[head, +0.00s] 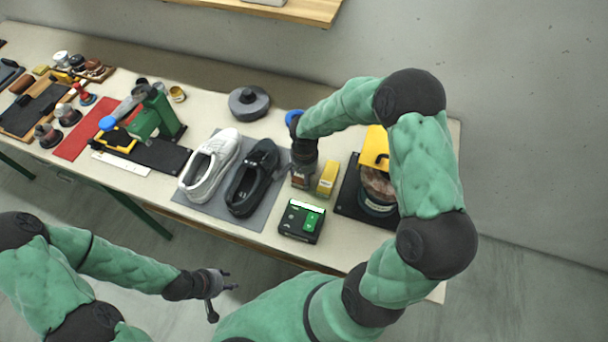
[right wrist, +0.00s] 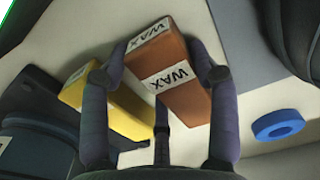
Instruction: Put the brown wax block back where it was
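The brown wax block (head: 299,180), with white WAX labels, is at the right edge of the grey shoe mat. It is larger in the right wrist view (right wrist: 175,80), tilted between the fingers. My right gripper (head: 302,170) comes down on it from above, and its fingers (right wrist: 160,75) appear to press on both sides. I cannot tell whether the block's underside touches the table. A yellow block (head: 327,179) stands just right of it and shows behind a finger in the right wrist view (right wrist: 110,105). My left gripper (head: 220,284) is open and empty, off the table's front edge.
White (head: 210,165) and black (head: 252,178) shoes lie on the grey mat (head: 228,208). A black-green box (head: 301,222) stands in front, and a machine with a yellow top (head: 375,148) at right. A blue ring (right wrist: 280,124) and a dark round disc (head: 249,103) lie behind.

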